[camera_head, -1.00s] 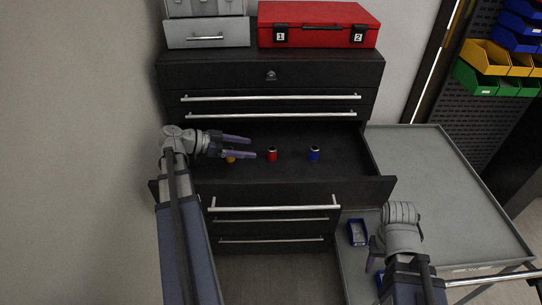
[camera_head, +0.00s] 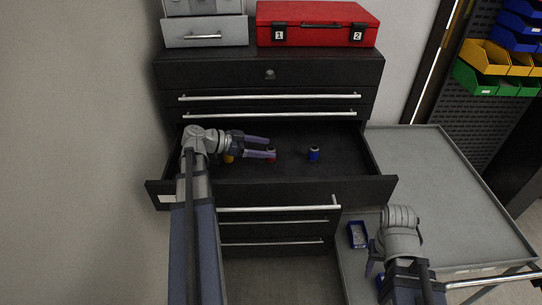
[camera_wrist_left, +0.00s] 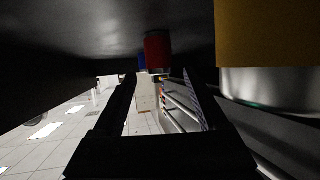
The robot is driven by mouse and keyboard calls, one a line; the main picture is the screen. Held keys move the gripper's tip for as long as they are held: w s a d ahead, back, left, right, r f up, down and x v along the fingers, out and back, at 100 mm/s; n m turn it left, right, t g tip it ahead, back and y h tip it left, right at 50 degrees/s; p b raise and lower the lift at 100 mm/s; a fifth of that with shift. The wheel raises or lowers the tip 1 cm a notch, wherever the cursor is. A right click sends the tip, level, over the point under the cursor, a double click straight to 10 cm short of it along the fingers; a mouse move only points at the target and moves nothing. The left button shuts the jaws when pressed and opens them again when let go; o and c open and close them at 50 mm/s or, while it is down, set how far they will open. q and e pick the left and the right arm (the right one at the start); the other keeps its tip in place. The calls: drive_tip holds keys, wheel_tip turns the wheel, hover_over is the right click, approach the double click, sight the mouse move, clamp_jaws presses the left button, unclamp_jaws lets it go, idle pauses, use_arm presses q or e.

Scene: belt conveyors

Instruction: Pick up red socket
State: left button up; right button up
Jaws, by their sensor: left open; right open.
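The red socket (camera_head: 271,158) stands in the open black drawer (camera_head: 315,190), partly covered by my left gripper in the head view. In the left wrist view the red socket (camera_wrist_left: 157,52) shows between the two fingers, near their tips. My left gripper (camera_head: 271,148) is open, with its fingers reaching right around the socket; I cannot tell whether they touch it. My right gripper (camera_head: 374,268) is open over the grey cart at lower right, partly hidden by its own arm.
A blue socket (camera_head: 314,153) stands to the right of the red one. A yellow socket (camera_head: 228,159) is left, close beside my left gripper, and fills the upper right of the wrist view. A small blue bin (camera_head: 357,234) lies on the cart (camera_head: 450,190).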

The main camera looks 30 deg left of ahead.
use_arm(q)
drive_tip(key=shift+w+d+f, duration=0.3)
drive_tip(key=shift+w+d, duration=0.05)
drive_tip(key=shift+w, duration=0.05)
drive_tip(key=shift+c, duration=0.4)
clamp_jaws()
